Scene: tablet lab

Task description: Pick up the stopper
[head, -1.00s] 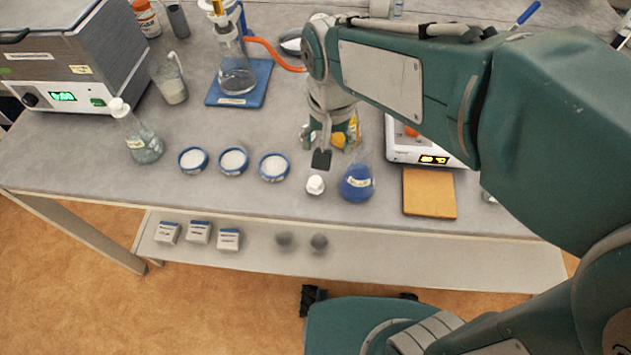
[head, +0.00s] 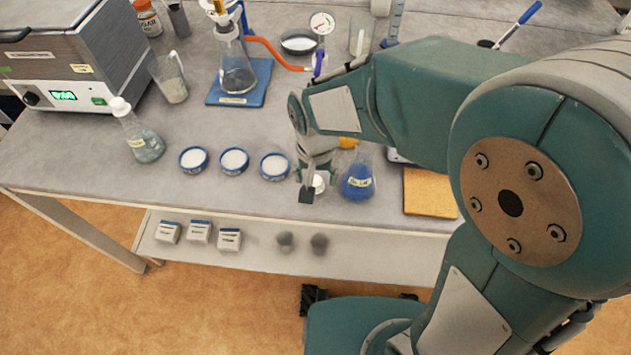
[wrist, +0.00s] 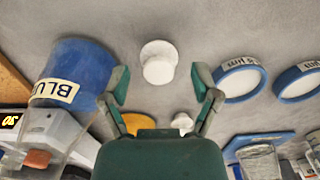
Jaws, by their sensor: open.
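The white stopper (head: 319,184) stands on the bench just left of the blue-filled flask (head: 357,180), partly hidden by my gripper in the head view. In the wrist view the stopper (wrist: 158,68) lies just ahead of the fingertips, near the middle of the gap. My gripper (head: 308,187) points down over the stopper. In the wrist view my gripper (wrist: 160,82) is open and empty, with one finger on each side of the gap. I cannot tell the exact height of the fingertips above the bench.
The blue flask (wrist: 80,75) stands close beside one finger. Blue-rimmed dishes (head: 274,166) stand to the stopper's left, and a tan square board (head: 430,191) lies to the right of the flask. The bench's front edge is close to the stopper.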

